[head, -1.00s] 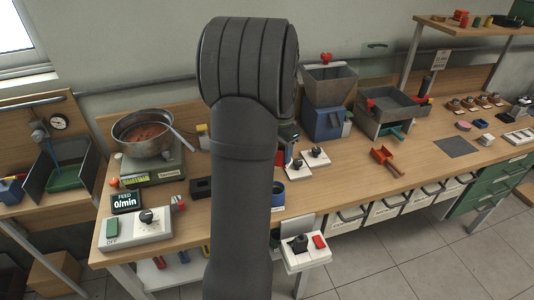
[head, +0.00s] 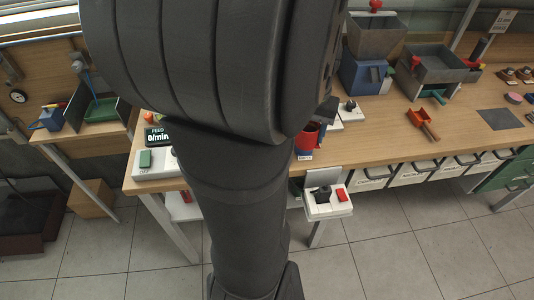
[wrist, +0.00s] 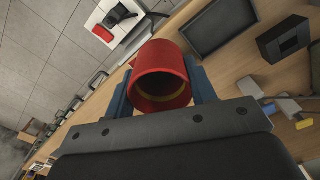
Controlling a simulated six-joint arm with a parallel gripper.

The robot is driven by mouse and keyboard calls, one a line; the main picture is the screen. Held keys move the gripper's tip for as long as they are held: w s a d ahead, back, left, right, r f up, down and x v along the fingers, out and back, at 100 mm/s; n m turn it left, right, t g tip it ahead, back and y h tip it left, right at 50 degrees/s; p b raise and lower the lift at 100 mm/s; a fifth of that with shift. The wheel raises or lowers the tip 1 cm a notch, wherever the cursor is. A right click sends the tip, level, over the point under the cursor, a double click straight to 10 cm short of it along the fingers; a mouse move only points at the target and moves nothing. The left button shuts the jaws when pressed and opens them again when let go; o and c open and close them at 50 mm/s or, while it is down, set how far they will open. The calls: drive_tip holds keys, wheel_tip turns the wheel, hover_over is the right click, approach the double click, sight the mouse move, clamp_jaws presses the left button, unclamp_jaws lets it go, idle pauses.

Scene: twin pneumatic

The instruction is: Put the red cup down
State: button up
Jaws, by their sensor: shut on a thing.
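My gripper (wrist: 162,88) is shut on the red cup (wrist: 160,58), with a blue finger on each side of it. The cup's open mouth faces the wrist camera, and a yellowish band shows inside. In the head view the cup (head: 308,136) shows in part at the bench's front edge, just right of my arm, which hides the rest. Some blue shows at it there. I cannot tell whether the cup's base touches anything.
A control box with a black knob and red button (head: 328,203) hangs at the bench front, near the cup. An orange scoop-like tool (head: 422,122) lies to the right. A dark flat square (head: 499,119) lies farther right, with clear wood between them.

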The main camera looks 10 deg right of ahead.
drive_tip(key=shift+s+a+f+n, duration=0.15)
drive_tip(key=shift+s+a+n, duration=0.25)
drive_tip(key=shift+s+a, duration=0.2)
drive_tip(key=w+a+f, duration=0.4)
drive_tip(key=w+a, duration=0.1)
drive_tip(key=w+a+f, duration=0.2)
drive_tip(key=a, duration=0.1)
drive_tip(key=shift+w+a+f, duration=0.15)
drive_tip(key=shift+a+f, duration=0.05)
drive_tip(key=shift+f, duration=0.2)
drive_tip(key=shift+w+a+f, duration=0.1)
drive_tip(key=shift+f, duration=1.95)
drive_tip(key=shift+f, duration=0.1)
drive_tip(key=o, duration=1.1)
